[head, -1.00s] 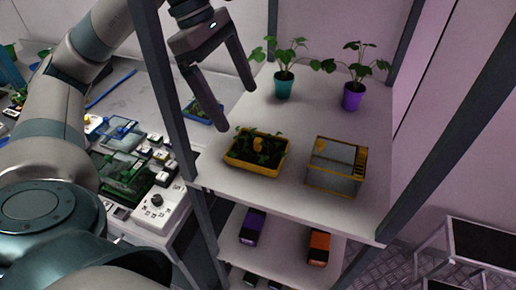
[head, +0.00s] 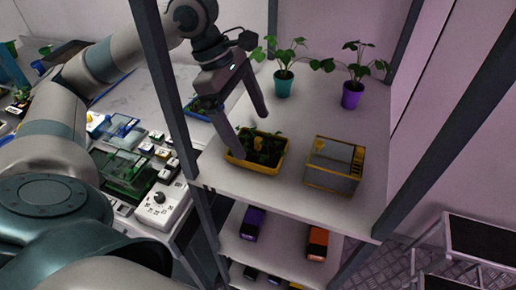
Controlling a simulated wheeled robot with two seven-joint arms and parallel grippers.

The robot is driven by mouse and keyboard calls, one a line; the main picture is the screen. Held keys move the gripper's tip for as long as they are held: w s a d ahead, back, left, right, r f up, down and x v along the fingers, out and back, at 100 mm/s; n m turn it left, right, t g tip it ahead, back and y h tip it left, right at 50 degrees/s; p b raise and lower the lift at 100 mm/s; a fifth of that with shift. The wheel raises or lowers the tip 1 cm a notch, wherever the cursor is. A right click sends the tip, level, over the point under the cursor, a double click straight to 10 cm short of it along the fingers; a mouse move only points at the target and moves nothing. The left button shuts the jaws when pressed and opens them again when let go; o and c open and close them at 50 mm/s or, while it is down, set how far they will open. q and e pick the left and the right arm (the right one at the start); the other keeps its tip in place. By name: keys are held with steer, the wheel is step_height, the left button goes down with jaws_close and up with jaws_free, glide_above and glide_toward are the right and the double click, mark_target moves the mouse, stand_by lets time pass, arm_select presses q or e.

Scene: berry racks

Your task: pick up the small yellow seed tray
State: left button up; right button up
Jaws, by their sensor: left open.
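The small yellow seed tray (head: 268,168) stands on the top shelf (head: 225,182) of the rack, near its left side. It holds dark soil and green seedlings. My left gripper (head: 252,135) is open. Its fingers point down at the tray's far left part, one finger near the left end and the other by the far side. I cannot tell whether a finger touches the tray. My right gripper is not in view.
A clear box with yellow edges (head: 335,180) stands right of the tray. A teal pot (head: 284,86) and a purple pot (head: 352,96) with plants stand behind. Grey rack posts (head: 160,70) rise close to my left arm. The lower shelf holds purple and orange items.

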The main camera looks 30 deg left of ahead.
mark_target(257, 138)
arm_select(q)
steer(key=p+x, duration=0.2)
steer(key=x, duration=0.1)
steer(key=shift+w+d+f, duration=0.2)
steer(key=shift+d, duration=0.05)
steer(key=shift+w+d+f, duration=0.1)
steer(key=shift+d+f, duration=0.05)
steer(key=shift+f, duration=0.4)
steer(key=c, duration=1.1)
